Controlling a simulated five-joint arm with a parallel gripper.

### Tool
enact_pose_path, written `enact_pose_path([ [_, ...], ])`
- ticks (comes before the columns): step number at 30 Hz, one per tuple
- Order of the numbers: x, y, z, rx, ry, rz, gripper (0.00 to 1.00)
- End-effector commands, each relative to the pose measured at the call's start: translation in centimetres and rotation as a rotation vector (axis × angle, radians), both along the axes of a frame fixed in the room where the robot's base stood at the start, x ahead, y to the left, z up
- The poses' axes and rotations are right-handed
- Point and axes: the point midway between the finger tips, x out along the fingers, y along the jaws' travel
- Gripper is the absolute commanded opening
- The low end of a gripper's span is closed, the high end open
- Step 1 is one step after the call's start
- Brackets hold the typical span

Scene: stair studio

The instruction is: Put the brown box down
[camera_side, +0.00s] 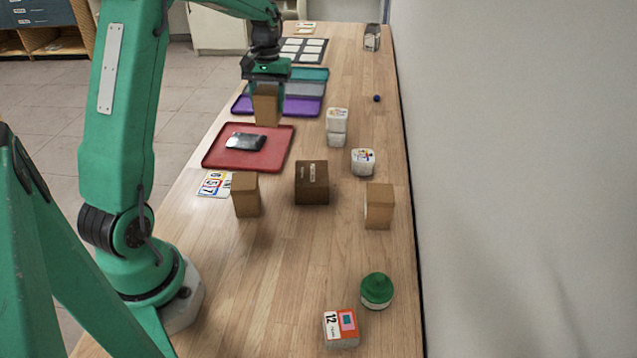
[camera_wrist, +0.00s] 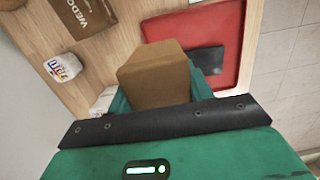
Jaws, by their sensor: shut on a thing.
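My gripper (camera_side: 266,82) is at the far part of the table in the side view, pointing down and shut on a brown box (camera_side: 266,107). In the wrist view the brown box (camera_wrist: 155,72) sits between the green fingers. In the side view the box appears in front of the purple tray (camera_side: 241,104) and by the far edge of the red tray (camera_side: 218,158). I cannot tell for sure whether its bottom touches anything, as no clear gap shows.
A dark phone-like slab (camera_side: 246,141) lies on the red tray. Two more tan boxes (camera_side: 246,195) (camera_side: 378,206) and a dark brown box (camera_side: 311,183) stand nearer. White tubs (camera_side: 336,121) (camera_side: 362,162) stand right of the red tray. The wood between the tan boxes and the green jar (camera_side: 376,290) is clear.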

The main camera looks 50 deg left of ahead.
Motion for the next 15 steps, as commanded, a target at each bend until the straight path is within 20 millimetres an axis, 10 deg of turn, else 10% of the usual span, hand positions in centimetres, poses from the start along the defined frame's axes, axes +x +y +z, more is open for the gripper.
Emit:
enact_pose_path([
  [15, 0.0, 1.9, -1.1, -0.002, 0.0, 0.005, 0.26],
])
